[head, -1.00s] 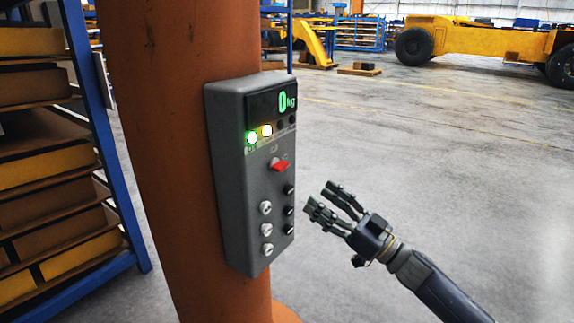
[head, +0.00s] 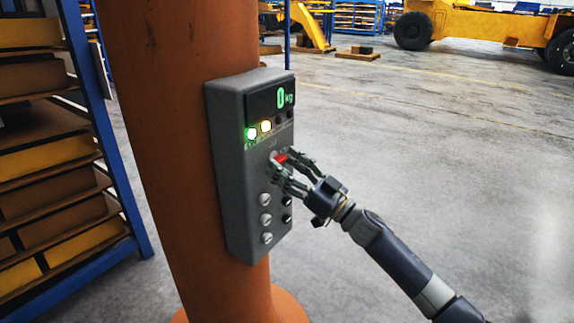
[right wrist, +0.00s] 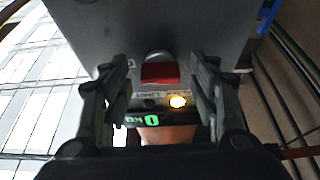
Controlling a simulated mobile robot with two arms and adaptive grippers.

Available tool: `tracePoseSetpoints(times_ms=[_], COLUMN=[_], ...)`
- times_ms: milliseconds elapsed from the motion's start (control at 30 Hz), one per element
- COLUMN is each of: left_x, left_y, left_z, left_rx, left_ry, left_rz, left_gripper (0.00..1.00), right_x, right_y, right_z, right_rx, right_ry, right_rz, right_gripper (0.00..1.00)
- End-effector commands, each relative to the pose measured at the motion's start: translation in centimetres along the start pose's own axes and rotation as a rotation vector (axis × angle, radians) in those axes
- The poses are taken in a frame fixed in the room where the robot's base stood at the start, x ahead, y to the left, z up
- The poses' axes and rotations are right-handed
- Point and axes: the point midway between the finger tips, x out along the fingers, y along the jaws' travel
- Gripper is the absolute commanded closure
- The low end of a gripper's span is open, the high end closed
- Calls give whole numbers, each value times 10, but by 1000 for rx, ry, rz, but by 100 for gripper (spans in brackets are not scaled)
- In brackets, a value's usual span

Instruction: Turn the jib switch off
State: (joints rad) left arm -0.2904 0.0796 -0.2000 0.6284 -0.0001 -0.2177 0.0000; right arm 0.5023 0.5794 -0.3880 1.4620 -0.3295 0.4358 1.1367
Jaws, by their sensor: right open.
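A grey control box (head: 232,165) is mounted on an orange column. Its red switch (head: 281,158) sits mid-panel, below the lamps, and is partly hidden by my right gripper (head: 284,169). In the right wrist view the red switch handle (right wrist: 160,73) shows between the two open fingers of my right gripper (right wrist: 155,85), with a gap on each side. The display (head: 272,98) reads 0 kg in green. A green lamp (head: 251,133) and a yellow lamp (head: 266,126) are lit. My left gripper is not in view.
Silver knobs (head: 265,219) and black buttons sit low on the panel, close under my right gripper. The orange column (head: 165,120) stands behind the box.

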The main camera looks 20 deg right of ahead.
Motion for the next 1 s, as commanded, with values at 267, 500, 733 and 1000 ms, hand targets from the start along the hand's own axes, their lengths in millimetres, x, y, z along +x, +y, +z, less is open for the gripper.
tracePoseSetpoints(times_ms=[267,500,733,1000], left_x=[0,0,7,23], left_y=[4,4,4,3], left_z=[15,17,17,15], left_rx=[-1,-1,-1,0], left_ry=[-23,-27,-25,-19], left_rz=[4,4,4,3], left_gripper=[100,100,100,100], right_x=[0,-1,-1,-1], right_y=[0,0,2,4], right_z=[0,0,1,1], right_rx=[0,-8,-76,-264], right_ry=[0,0,-1,0], right_rz=[0,-2,-29,-107], right_gripper=[89,89,89,89])
